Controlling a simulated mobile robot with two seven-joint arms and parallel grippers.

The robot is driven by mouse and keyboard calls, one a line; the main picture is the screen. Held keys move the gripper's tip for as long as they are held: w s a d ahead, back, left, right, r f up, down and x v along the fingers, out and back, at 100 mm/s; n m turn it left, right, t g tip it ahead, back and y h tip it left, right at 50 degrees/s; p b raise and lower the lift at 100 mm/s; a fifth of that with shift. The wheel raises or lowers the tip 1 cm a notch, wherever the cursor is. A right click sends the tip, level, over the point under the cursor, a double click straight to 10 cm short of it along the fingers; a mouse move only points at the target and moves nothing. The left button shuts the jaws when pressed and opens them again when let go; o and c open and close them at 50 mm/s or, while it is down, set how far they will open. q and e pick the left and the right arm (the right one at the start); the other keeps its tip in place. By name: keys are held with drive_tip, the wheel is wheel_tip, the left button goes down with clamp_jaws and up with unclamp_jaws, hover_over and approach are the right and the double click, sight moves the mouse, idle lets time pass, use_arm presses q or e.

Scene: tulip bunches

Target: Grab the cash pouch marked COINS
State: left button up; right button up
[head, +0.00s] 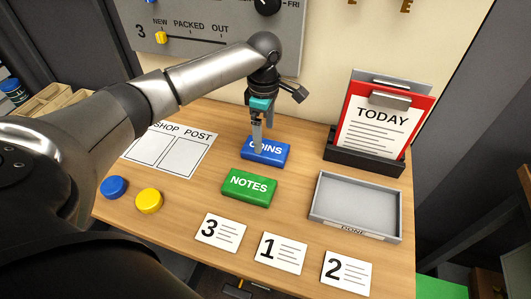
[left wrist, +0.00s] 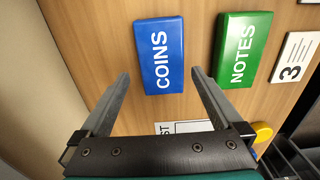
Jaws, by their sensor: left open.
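The blue pouch marked COINS (head: 271,152) lies flat on the wooden table, behind the green pouch marked NOTES (head: 249,187). My left gripper (head: 262,147) is above the COINS pouch and partly covers its left end in the head view. In the left wrist view the COINS pouch (left wrist: 160,55) lies ahead of the open left fingers (left wrist: 160,74), with nothing held between them. The NOTES pouch (left wrist: 243,50) is to its right there. My right gripper does not show.
A grey tray (head: 318,207) is at the right, in front of a dark holder with a red TODAY clipboard (head: 383,118). Cards 3 (head: 228,231), 1 (head: 285,249) and 2 (head: 349,268) lie along the front. Blue (head: 114,187) and yellow (head: 149,200) discs are at the left.

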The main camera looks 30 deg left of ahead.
sight(266, 147)
use_arm(q)
drive_tip(key=f, duration=0.1)
drive_tip(key=f+b, duration=0.1)
drive_tip(key=f, duration=0.1)
drive_tip(key=f+b, duration=0.1)
drive_tip(key=f, duration=0.1)
drive_tip(key=shift+s+d+f, duration=0.1)
drive_tip(key=shift+d+f, duration=0.1)
drive_tip(key=shift+d, duration=0.05)
drive_tip(key=c, duration=1.3)
